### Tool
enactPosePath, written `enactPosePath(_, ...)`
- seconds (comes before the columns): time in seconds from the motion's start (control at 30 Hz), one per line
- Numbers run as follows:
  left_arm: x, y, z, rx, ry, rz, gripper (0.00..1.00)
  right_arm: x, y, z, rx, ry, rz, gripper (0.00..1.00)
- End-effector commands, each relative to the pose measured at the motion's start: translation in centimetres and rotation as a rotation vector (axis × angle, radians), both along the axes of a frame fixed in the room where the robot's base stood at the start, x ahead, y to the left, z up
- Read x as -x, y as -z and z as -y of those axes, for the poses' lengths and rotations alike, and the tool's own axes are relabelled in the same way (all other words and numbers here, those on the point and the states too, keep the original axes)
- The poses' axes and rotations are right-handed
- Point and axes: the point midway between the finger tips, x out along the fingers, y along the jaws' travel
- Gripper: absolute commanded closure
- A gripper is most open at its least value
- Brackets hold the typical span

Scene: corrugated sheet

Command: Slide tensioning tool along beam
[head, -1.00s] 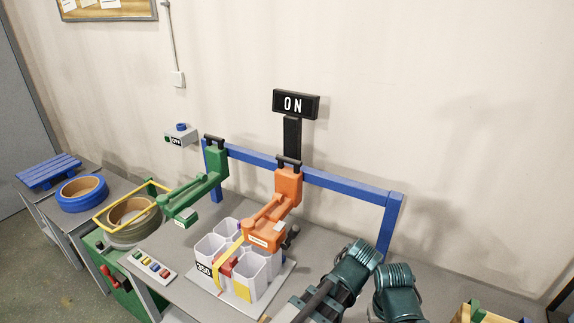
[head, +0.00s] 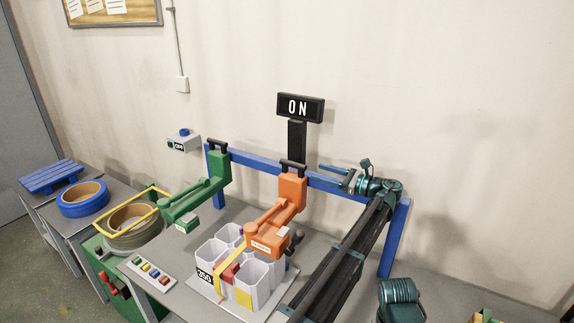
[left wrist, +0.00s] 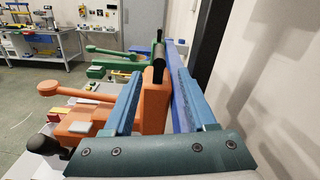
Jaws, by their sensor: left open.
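The orange tensioning tool (head: 288,198) hangs on the blue beam (head: 250,158) by a black-handled top, beside the green tool (head: 216,172). Its arm and label reach over a cluster of white hexagonal tubes (head: 263,270). My left gripper (head: 328,173) is open at the beam, right of the orange tool, fingers pointing left toward it. In the left wrist view, the two blue fingers (left wrist: 160,80) appear on either side of the orange upright (left wrist: 155,105). Contact with the tool cannot be told. My right gripper is not in view.
A black ON sign (head: 300,107) stands behind the beam. A yellow strap (head: 232,266) crosses the tubes. A button panel (head: 150,272) lies left on the grey table. Strap rolls (head: 84,197) stand further left. My left arm crosses right of the tubes.

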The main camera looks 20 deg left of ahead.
Motion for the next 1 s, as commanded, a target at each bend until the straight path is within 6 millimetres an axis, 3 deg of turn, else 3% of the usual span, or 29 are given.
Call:
enactPosePath(0.17, -0.1, 0.0, -1.4, 0.002, -0.002, 0.002, 0.43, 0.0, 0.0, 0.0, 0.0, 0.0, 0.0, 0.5)
enactPosePath(0.7, -1.5, 0.1, -11.3, 0.004, 0.0, 0.003, 0.43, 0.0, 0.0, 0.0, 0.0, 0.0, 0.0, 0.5)
enactPosePath(1.0, -1.8, 0.1, -13.5, 0.004, 0.001, 0.002, 0.43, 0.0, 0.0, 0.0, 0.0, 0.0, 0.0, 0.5)
